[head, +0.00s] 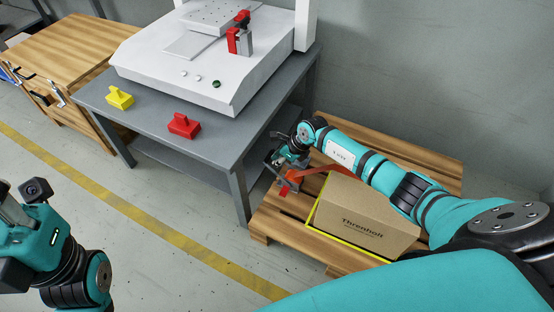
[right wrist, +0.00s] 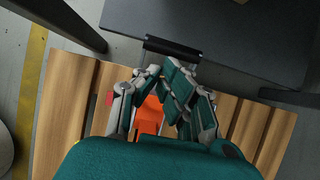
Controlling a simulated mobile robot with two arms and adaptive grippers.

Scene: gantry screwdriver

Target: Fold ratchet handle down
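An orange ratchet (head: 293,176) sits on the wooden pallet beside the cardboard box (head: 362,218), joined to an orange-red strap (head: 330,170) over the box. My right gripper (head: 283,158) is at the ratchet, hiding much of it. In the right wrist view my right gripper (right wrist: 160,73) has its fingertips drawn close together over orange parts (right wrist: 151,112). A dark bar (right wrist: 172,48), apparently the ratchet handle, lies just beyond the tips. I cannot tell whether they grip it. My left wrist shows at the lower left, but its fingers are out of view.
The pallet (head: 275,222) stands right of a grey table (head: 150,125), whose leg is close to the ratchet. The table bears a white machine (head: 235,100), a yellow block (head: 119,98) and a red block (head: 184,126). The floor with a yellow line is clear.

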